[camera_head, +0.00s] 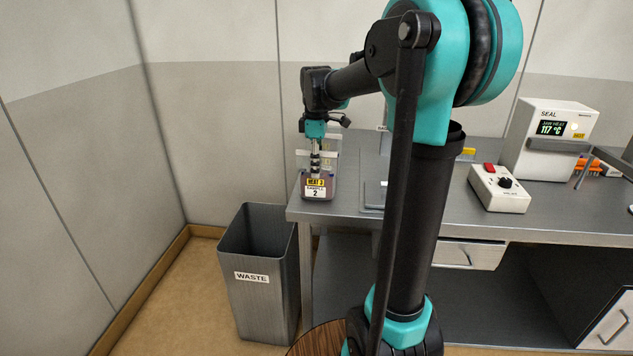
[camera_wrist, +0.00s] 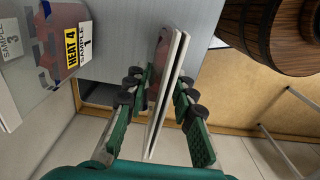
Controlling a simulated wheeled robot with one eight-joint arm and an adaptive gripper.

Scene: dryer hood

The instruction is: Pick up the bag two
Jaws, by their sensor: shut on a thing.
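Bag two (camera_head: 318,190), with a yellow label over a white "SAMPLE 2" label, is upright at the left front corner of the grey bench. My gripper (camera_head: 316,158) points down at it from above. In the wrist view, my gripper (camera_wrist: 160,88) is shut on the bag (camera_wrist: 172,62), which shows edge-on as a thin pale and reddish slab between the fingers. I cannot tell whether its lower edge touches the bench. A bag labelled "HEAT 4 SAMPLE 1" (camera_wrist: 60,50) stands beside it, with a "SAMPLE 3" label (camera_wrist: 10,42) further left.
A grey waste bin (camera_head: 262,285) stands on the floor left of the bench (camera_head: 460,212). A white sealer (camera_head: 545,135) reading 117 °C and a control box (camera_head: 499,188) with a knob are on the right. A wooden barrel-like thing (camera_wrist: 268,35) is at the wrist view's upper right.

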